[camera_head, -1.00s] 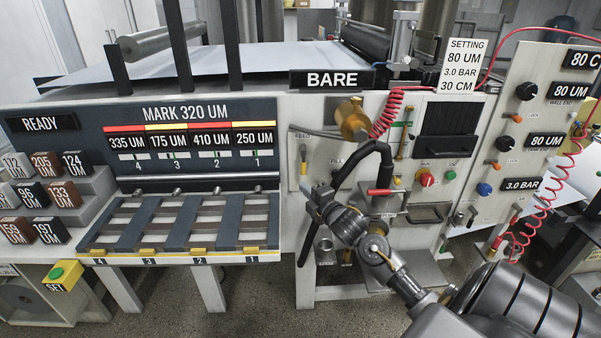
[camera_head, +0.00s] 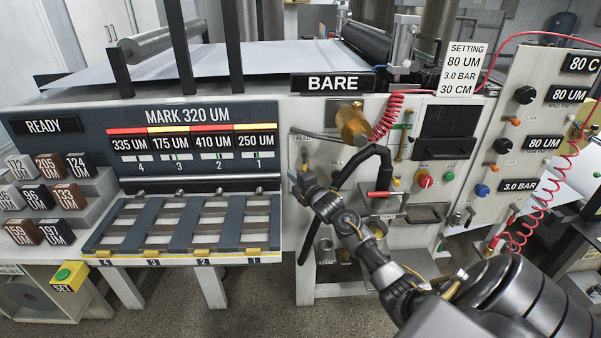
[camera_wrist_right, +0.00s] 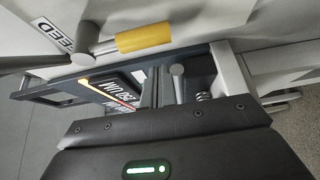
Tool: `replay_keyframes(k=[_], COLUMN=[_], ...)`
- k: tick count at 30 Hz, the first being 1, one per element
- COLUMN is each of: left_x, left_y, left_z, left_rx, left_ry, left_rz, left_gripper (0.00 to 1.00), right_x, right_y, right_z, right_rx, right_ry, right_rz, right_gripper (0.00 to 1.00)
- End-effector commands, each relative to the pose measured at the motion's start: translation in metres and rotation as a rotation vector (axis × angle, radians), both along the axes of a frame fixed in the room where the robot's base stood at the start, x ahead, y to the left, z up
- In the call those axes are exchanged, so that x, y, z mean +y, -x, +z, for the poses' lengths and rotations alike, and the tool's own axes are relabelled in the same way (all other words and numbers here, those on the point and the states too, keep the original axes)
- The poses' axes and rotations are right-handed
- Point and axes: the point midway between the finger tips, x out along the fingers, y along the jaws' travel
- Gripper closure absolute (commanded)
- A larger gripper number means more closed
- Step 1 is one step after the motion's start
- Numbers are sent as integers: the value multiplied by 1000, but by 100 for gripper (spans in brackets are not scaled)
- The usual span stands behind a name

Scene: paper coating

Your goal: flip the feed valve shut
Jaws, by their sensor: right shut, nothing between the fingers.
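The feed valve (camera_head: 304,154) is on the white machine front, under the FEED label. Its short lever with a yellow grip hangs down in the head view. In the right wrist view the valve lever (camera_wrist_right: 143,37) shows close up, running from a grey hub beside the FEED label (camera_wrist_right: 50,38). My right gripper (camera_head: 302,178) is just below the lever in the head view, shut and empty. In the wrist view the fingertips (camera_wrist_right: 160,85) are near the yellow grip, with a small gap in the picture; contact cannot be told. My left gripper is not in view.
A black hose (camera_head: 362,165) and a brass cylinder (camera_head: 352,124) are right of the valve. The slatted rack (camera_head: 190,222) and the MARK 320 UM board (camera_head: 187,115) are to its left. A red coiled hose (camera_head: 387,116) hangs further right.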

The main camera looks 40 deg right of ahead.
Motion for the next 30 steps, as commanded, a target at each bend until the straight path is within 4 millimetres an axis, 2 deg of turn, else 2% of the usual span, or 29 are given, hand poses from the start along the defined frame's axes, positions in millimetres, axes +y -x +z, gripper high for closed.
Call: replay_keyframes(k=[3, 9, 30], left_x=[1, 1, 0], left_y=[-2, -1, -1], left_z=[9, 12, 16], left_rx=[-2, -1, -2], left_ry=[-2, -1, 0], left_rz=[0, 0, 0], left_gripper=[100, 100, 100], right_x=[-12, -21, -25], right_y=[7, 11, 14], right_z=[2, 1, 0], right_rx=[1, 0, 35], right_ry=[0, 0, 47], right_rz=[0, 1, 2], right_gripper=[100, 100, 100])
